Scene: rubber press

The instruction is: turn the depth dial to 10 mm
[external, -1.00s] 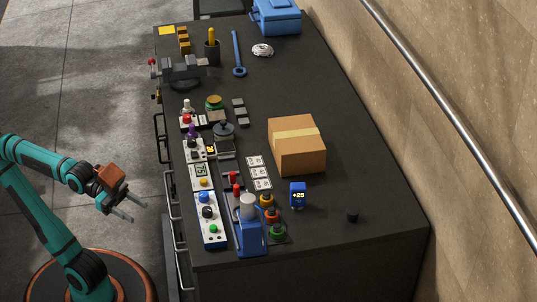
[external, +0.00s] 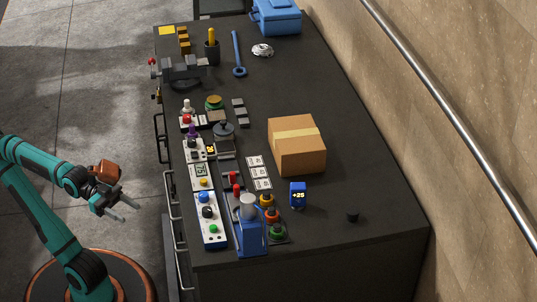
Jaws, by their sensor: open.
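My gripper (external: 130,212) is open and empty. It is in the air left of the bench, apart from the controls. A white control panel (external: 218,238) lies along the bench's left edge with a blue button (external: 204,196), a black knob (external: 208,212) and a green button (external: 213,229). Farther back, another white panel (external: 187,156) has a dark knob (external: 194,144) next to a small lit display (external: 210,149). Which knob is the depth dial I cannot tell, and its scale is too small to read.
A small meter (external: 200,170) sits between the panels. A cardboard box (external: 297,150) and a blue "+25" device (external: 298,195) stand farther right. Drawer handles (external: 181,262) line the bench's left side.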

